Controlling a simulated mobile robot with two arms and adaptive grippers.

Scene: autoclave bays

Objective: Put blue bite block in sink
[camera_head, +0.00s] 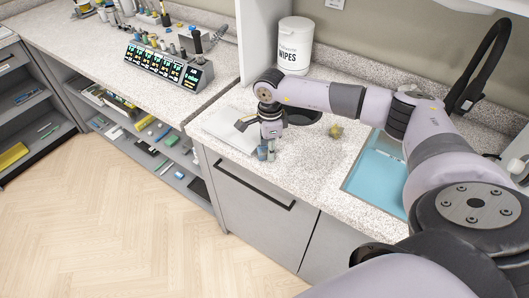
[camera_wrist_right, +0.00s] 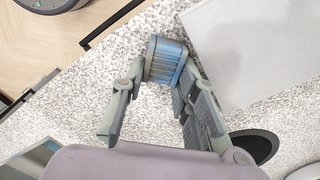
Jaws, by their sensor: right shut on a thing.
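The blue bite block (camera_wrist_right: 165,58) is a small ribbed blue piece between the fingertips of my right gripper (camera_wrist_right: 160,82) in the right wrist view. My right gripper is shut on it. In the head view the right gripper (camera_head: 267,148) points down over the speckled counter near its front edge, with the blue block (camera_head: 262,152) at its tips. I cannot tell whether the block touches the counter. The sink (camera_head: 376,172) is a light-blue basin to the right, partly hidden by my right arm. My left gripper is not in view.
A white wipes canister (camera_head: 295,46) stands at the back. A white sheet (camera_head: 222,127) lies left of the gripper, and a small yellowish object (camera_head: 335,131) sits between gripper and sink. A black faucet (camera_head: 480,65) rises behind the sink. A display unit (camera_head: 168,68) stands on the left counter.

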